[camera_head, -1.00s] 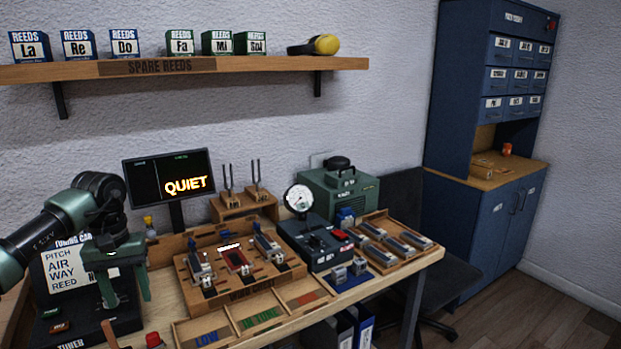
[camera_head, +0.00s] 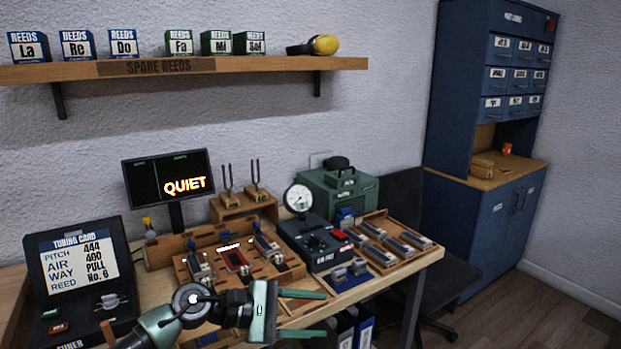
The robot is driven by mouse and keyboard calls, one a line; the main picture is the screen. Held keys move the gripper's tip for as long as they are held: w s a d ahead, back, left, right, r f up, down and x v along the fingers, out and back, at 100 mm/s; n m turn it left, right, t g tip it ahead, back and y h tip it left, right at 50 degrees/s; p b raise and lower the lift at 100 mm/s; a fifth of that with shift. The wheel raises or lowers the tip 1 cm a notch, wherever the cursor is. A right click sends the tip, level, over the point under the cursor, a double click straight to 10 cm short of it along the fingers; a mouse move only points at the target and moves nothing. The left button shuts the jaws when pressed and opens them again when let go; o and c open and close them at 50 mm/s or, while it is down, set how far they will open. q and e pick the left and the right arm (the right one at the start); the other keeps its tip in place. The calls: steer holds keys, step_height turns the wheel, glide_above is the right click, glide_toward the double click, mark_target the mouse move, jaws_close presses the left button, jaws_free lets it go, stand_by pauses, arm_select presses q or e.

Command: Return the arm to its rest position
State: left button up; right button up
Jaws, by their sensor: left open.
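My left arm comes in from the bottom left of the head view. My left gripper (camera_head: 303,314) is at the bottom middle, in front of the bench's front edge. Its two green fingers point right and stand apart, with nothing between them. The arm and gripper hide much of the labelled sorting tray (camera_head: 300,301) and part of the bench front. My right gripper does not show.
The workbench (camera_head: 372,284) holds a tuner case with a tuning card (camera_head: 79,258), a wooden reed jig (camera_head: 205,242), a screen reading QUIET (camera_head: 168,180), a gauge box (camera_head: 312,247) and a reed tray (camera_head: 392,243). A shelf (camera_head: 270,64) hangs above. A blue cabinet (camera_head: 495,225) stands right.

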arm_select(q)
step_height(320, 180, up, 6)
steer(key=s+d+f+n+t+h, duration=0.1)
steer(key=d+n+t+h, duration=0.2)
steer(key=n+t, duration=0.55)
steer(key=a+n+t+y, duration=0.5)
steer(key=a+n, duration=0.1)
steer(key=n, duration=1.1)
steer(key=s+a+f+n+g+y, duration=0.2)
steer(key=s+a+f+n+y, duration=0.2)
steer(key=a+f+n+y, duration=0.5)
steer(key=s+a+f+n+g+y, duration=0.2)
steer(key=s+a+f+n+y, duration=0.25)
steer(key=n, duration=0.85)
steer(key=s+a+f+n+g+h, duration=0.15)
steer(key=s+f+n+g, duration=0.45)
steer(key=s, duration=0.6)
steer(key=s+a+f+n+g, duration=0.4)
steer(key=s+f, duration=0.3)
steer(key=s, duration=0.5)
step_height(320, 180, down, 28)
steer(key=s+d+r, duration=0.1)
steer(key=s, duration=0.1)
steer(key=s+a+f+g, duration=0.2)
steer(key=s+f, duration=1.3)
steer(key=s, duration=0.1)
steer(key=shift+a+f, duration=0.35)
steer(key=shift+a, duration=0.05)
